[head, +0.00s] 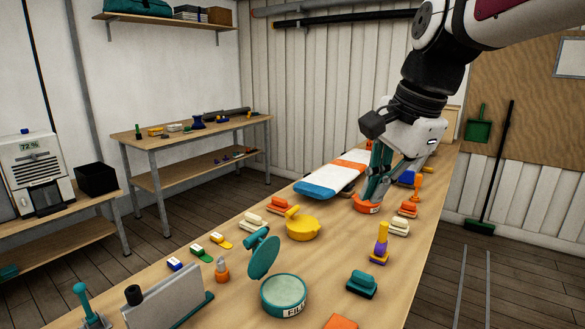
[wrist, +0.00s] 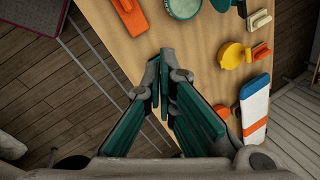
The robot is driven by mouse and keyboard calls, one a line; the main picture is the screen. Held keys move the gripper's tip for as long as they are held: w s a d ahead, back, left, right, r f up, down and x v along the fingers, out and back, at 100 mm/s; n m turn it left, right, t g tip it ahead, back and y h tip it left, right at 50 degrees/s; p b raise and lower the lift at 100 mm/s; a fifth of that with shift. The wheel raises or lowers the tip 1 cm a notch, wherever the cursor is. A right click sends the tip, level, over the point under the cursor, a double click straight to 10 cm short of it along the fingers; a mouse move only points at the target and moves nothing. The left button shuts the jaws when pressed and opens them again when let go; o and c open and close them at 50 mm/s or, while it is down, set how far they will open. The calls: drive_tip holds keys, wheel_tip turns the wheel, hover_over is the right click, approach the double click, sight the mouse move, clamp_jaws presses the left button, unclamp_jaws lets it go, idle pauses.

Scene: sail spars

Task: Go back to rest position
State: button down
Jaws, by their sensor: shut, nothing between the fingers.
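My gripper (head: 372,188) points down over the right part of the long wooden bench (head: 415,240), its teal fingers together and empty. In the head view its tips overlap a round orange labelled pot (head: 367,205); I cannot tell the gap from that view. In the wrist view my gripper (wrist: 160,75) shows its tips close together above the bench near its edge, with nothing between them. Part of an orange item (wrist: 222,111) shows beside the right finger.
A blue, white and orange board (head: 335,178) lies behind my gripper.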

drive_tip(key=s+d+f+n, duration=0.2)
drive_tip(key=s+f+n, duration=0.1)
drive_tip(key=s, duration=0.3)
drive_tip(key=s+d+f+n+t+h, duration=0.1)
drive_tip(key=s+d+f+n, duration=0.1)
drive_tip(key=s+n, duration=0.3)
drive_tip(key=s+d+f+n+h, duration=0.1)
drive_tip(key=s+f+n, duration=0.3)
drive_tip(key=s, duration=0.4)
drive_tip(key=shift+s+d+f+t, duration=0.25)
drive_tip(key=shift+s+d+t, duration=0.15)
drive_tip(key=shift+d, duration=0.05)
